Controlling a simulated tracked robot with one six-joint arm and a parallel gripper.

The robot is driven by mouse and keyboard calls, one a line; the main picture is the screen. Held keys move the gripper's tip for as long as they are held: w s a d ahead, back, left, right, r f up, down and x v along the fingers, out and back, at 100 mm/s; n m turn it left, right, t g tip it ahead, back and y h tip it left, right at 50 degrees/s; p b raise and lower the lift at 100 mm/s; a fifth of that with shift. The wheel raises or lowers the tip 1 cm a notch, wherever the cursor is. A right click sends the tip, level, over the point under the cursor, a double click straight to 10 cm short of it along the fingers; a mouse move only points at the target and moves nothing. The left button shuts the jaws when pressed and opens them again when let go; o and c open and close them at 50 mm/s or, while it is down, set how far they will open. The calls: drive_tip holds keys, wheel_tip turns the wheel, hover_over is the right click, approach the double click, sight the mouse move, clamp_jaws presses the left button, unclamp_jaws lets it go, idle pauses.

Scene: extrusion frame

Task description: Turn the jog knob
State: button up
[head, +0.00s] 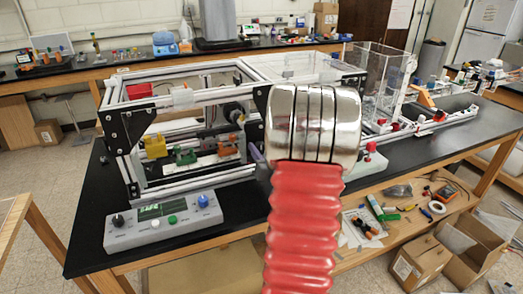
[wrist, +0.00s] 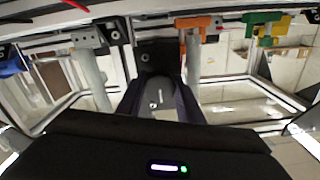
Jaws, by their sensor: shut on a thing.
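My gripper (wrist: 160,82) shows in the wrist view as two dark fingers reaching up the middle of the picture. It is shut on a dark, blocky part (wrist: 157,55) at the fingertips, which looks like the jog knob; its outline is hard to make out. In the head view my red, ribbed arm with its chrome end covers the right part of the extrusion frame (head: 190,94). The gripper's tips and the part they hold are mostly hidden there.
A control box with black (head: 118,219), green (head: 172,219) and blue (head: 203,200) knobs stands at the front left of the black table. Yellow (head: 154,145), green (head: 186,156) and orange (head: 227,146) brackets sit inside the frame. Metal bars surround the gripper closely.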

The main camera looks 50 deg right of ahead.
drive_tip(key=shift+s+d+n, duration=0.1)
drive_tip(key=shift+s+n, duration=0.05)
drive_tip(key=shift+n, duration=0.15)
drive_tip(key=shift+f+n, duration=0.1)
drive_tip(key=shift+n, duration=2.3)
drive_tip(key=o, duration=0.8)
drive_tip(key=shift+c, duration=0.2)
